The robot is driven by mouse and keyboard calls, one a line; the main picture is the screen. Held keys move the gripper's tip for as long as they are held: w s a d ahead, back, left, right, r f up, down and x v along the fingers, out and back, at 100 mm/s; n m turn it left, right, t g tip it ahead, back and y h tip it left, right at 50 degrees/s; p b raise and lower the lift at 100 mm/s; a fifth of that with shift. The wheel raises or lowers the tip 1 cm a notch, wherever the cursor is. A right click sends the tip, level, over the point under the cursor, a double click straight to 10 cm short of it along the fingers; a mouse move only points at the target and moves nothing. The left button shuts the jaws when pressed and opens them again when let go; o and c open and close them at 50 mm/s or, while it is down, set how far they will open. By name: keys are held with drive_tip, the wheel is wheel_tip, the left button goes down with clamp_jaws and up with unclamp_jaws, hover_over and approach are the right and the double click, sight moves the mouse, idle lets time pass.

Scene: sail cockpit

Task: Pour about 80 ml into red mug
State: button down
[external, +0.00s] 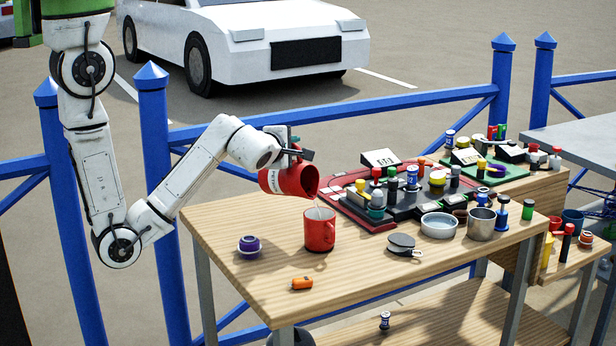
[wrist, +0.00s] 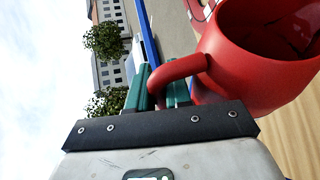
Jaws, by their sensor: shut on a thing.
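A red mug (external: 319,231) stands upright on the near left part of the wooden table. My gripper (external: 290,150) is above it and a little left, shut on the handle of a second red vessel (external: 289,180) with white lettering. This vessel is tipped with its mouth to the right and down, over the red mug. A thin pale streak, like a stream, runs between its lip and the mug. In the wrist view the green fingers (wrist: 158,90) are around the handle of the held vessel (wrist: 250,65), whose inside looks dark. The level in the standing mug is hidden.
A purple-and-dark round item (external: 249,246) and an orange cylinder (external: 302,283) lie near the mug. A red tray (external: 340,188) with several small items is behind.

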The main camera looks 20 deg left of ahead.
drive_tip(key=shift+s+d+r, duration=0.2)
drive_tip(key=shift+d, duration=0.25)
idle(0.6)
drive_tip(key=shift+s+d+r+m+t+b, duration=0.15)
drive_tip(key=shift+d+r+m+t+b, duration=0.15)
drive_tip(key=shift+m+b, duration=0.15)
idle(1.1)
drive_tip(key=shift+a+p, duration=0.25)
drive_tip(key=shift+p, duration=0.05)
drive_tip(key=a+f, duration=0.1)
drive_tip(key=w+a+n, duration=0.1)
drive_tip(key=w+a+f+n+g, duration=0.1)
drive_tip(key=shift+a+f, duration=0.35)
drive_tip(key=shift+a, duration=0.05)
drive_tip(key=shift+r+h, duration=0.1)
drive_tip(key=shift+h, duration=0.3)
drive_tip(key=shift+w+a+f+n+g+h+b, duration=0.2)
drive_tip(key=shift+a+f+n+g+b, duration=0.1)
drive_tip(key=shift+f+n+b, duration=0.2)
drive_tip(key=shift+w+a+f+n+g+h+b, duration=0.15)
drive_tip(key=shift+a+f+n+g+b, duration=0.15)
drive_tip(key=shift+f+b, duration=0.2)
idle(0.3)
